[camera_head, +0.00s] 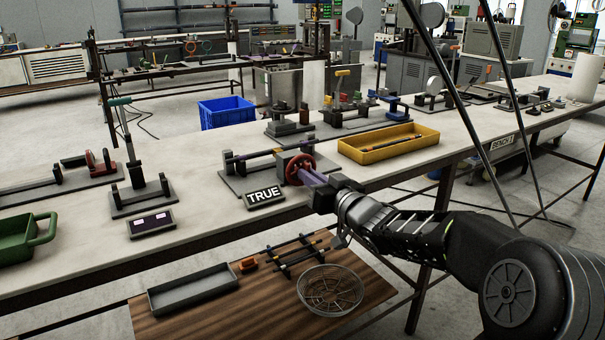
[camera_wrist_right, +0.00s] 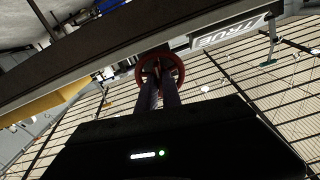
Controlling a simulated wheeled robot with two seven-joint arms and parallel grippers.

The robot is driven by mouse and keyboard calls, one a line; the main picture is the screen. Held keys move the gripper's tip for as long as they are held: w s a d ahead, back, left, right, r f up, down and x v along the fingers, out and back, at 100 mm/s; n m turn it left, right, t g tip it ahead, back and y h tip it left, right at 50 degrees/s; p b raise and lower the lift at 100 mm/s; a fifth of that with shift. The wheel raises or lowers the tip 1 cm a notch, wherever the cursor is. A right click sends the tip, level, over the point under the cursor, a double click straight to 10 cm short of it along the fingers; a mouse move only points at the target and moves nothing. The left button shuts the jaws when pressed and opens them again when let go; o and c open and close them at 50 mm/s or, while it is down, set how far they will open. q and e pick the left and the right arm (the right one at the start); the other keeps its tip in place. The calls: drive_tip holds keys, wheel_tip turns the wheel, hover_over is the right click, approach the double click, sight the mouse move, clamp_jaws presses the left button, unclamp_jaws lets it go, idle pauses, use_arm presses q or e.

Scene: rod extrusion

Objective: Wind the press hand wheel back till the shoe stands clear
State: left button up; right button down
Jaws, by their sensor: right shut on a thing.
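The red hand wheel (camera_head: 297,167) is on the near side of a small dark press (camera_head: 240,182) on the bench, behind the TRUE sign (camera_head: 265,197). My right gripper (camera_head: 308,176) reaches it from the right, its fingers shut on the wheel. In the right wrist view the wheel (camera_wrist_right: 160,68) shows as a red ring at the tips of my fingers (camera_wrist_right: 158,88). A dark rod (camera_head: 256,153) with a lighter end lies across the press. I cannot make out the shoe or its gap to the rod. My left gripper is not in view.
A yellow tray (camera_head: 388,150) stands close right of the press. A green bin (camera_head: 25,237) and a small display box (camera_head: 151,223) are to the left. A lower wooden shelf (camera_head: 375,296) holds a grey tray (camera_head: 192,288), rods on a rack and a wire basket (camera_head: 331,291).

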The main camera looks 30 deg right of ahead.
drive_tip(key=shift+f+n+b, duration=0.1)
drive_tip(key=shift+n+b, duration=0.35)
drive_tip(key=shift+n, duration=0.35)
drive_tip(key=shift+n+b, duration=0.4)
drive_tip(key=shift+b, duration=0.2)
drive_tip(key=shift+n+b, duration=0.3)
drive_tip(key=shift+n, duration=0.3)
